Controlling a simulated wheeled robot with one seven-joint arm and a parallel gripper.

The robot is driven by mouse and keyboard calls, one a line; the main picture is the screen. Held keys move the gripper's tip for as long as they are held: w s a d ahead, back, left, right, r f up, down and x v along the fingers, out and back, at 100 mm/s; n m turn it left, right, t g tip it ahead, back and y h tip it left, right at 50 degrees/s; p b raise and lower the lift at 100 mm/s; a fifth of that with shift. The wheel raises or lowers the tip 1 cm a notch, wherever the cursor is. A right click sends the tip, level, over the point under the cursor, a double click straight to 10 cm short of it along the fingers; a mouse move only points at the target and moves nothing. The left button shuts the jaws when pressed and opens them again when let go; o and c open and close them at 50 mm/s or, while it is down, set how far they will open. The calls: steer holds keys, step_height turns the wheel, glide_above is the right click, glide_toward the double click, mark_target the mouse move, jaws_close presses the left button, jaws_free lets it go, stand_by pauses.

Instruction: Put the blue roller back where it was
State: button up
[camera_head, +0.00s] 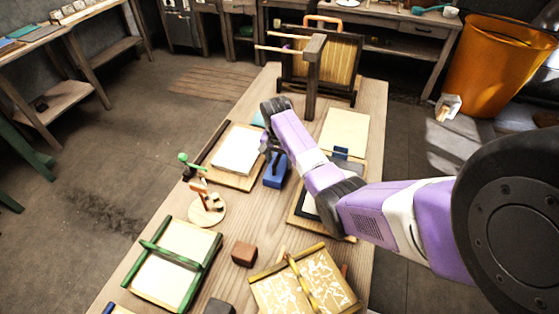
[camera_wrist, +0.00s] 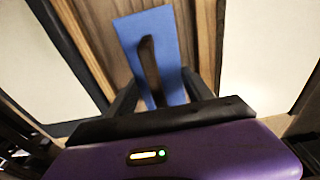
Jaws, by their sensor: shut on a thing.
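The blue roller (camera_head: 275,172) is below my gripper (camera_head: 270,151), between the left and right boards on the long wooden table. In the wrist view the roller (camera_wrist: 172,28) shows as a flat blue face with a dark upright handle piece (camera_wrist: 149,68) in front of it. My gripper (camera_wrist: 160,92) is shut on it, with a dark finger on either side. Whether the roller touches the table or hangs just above it I cannot tell. My purple arm hides part of the right-hand board.
A framed white panel (camera_head: 238,151) lies left of the roller and a pale panel (camera_head: 345,131) to the right. A dark wooden post (camera_head: 314,75) stands behind. A green-framed board (camera_head: 172,262), brown block (camera_head: 244,253) and yellow patterned board (camera_head: 290,291) are nearer. A small stand (camera_head: 207,210) holds items.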

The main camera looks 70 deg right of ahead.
steer(key=shift+f, duration=0.3)
steer(key=shift+s+a+f+b, duration=0.1)
steer(key=shift+f+b, duration=0.2)
steer(key=shift+f, duration=0.05)
jaws_close()
steer(key=o, duration=1.2)
jaws_free()
steer(key=shift+f, duration=0.2)
steer(key=shift+o, duration=0.4)
steer(key=shift+r, duration=0.15)
steer(key=shift+r, duration=0.45)
steer(key=r, duration=0.8)
steer(key=a+r, duration=0.1)
steer(key=r, duration=0.3)
steer(key=shift+a+r+b, duration=0.1)
steer(key=shift+r+b, duration=0.15)
steer(key=shift+b, duration=0.15)
